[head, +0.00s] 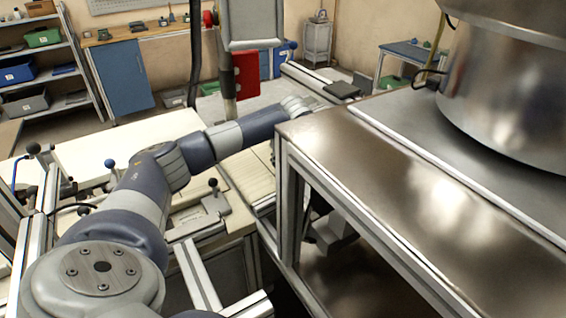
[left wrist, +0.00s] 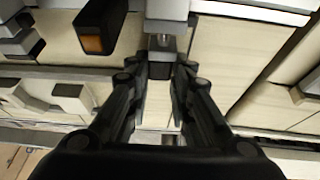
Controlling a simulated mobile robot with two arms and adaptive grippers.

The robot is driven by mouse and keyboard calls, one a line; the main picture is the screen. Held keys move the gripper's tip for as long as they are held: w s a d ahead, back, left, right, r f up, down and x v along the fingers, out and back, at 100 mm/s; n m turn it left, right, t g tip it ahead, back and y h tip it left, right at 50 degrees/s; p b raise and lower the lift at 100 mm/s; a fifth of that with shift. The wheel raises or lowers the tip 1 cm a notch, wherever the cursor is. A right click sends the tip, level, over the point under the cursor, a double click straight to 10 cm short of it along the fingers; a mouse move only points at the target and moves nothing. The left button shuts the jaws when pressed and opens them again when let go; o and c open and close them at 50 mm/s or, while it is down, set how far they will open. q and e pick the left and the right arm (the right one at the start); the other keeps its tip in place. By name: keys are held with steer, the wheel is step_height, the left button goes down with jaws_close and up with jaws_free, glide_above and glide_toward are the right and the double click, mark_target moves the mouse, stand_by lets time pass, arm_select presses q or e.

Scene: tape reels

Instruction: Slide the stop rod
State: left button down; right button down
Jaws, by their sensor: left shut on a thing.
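In the left wrist view, my left gripper (left wrist: 160,82) reaches up the picture with its two black fingers close together. It is shut on a small grey and black piece (left wrist: 164,45), which I take to be the stop rod. The fingers hide part of it, and its full length does not show. In the head view my left arm stretches away to the far end of the pale workbench, its wrist (head: 297,105) beside the brown-topped metal frame; the fingers are not clear there. My right gripper is in neither view.
A black block with an orange face (left wrist: 100,28) stands left of the fingers. Pale panels and metal rails surround them. In the head view a brown-topped metal frame (head: 345,150) carries a large steel drum (head: 510,95) at right. A red panel (head: 247,75) stands beyond my arm.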

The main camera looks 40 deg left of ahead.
arm_select(q)
steer(key=shift+s+d, duration=0.2)
steer(key=shift+d, duration=0.3)
steer(key=shift+d+f, duration=0.1)
steer(key=shift+d, duration=0.1)
steer(key=c, duration=1.6)
jaws_free()
steer(key=shift+c, duration=0.2)
steer(key=shift+o, duration=1.2)
steer(key=shift+s+d, duration=0.1)
step_height(320, 180, up, 10)
